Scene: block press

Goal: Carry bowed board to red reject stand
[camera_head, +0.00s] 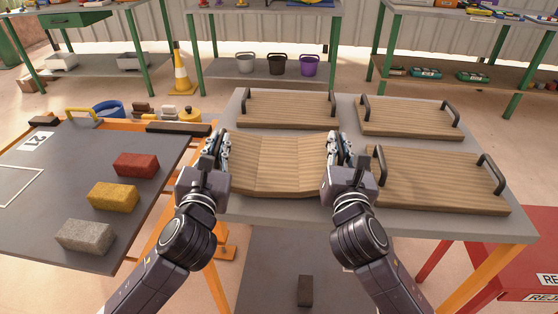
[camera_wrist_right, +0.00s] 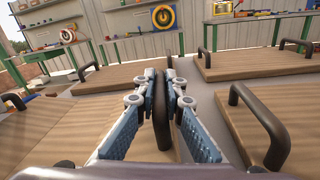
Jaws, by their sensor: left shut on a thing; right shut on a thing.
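The bowed board (camera_head: 277,163) lies between my two grippers in the head view, its middle dipping lower than its ends. My left gripper (camera_head: 217,146) is shut on its left handle, which the fingers mostly hide. My right gripper (camera_head: 341,146) is shut on its right handle. In the right wrist view, that dark handle (camera_wrist_right: 161,110) stands between the blue finger pads (camera_wrist_right: 160,118), with the board's wood (camera_wrist_right: 60,122) to the left. The red reject stand (camera_head: 505,255) is at the lower right of the head view, partly cut off by the frame.
Other handled boards lie on the grey table (camera_head: 375,222): at the back (camera_head: 287,108), back right (camera_head: 405,117) and right (camera_head: 440,181). An orange-framed table (camera_head: 70,215) at left bears red, yellow and grey blocks. A cone (camera_head: 181,75) and shelves stand behind.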

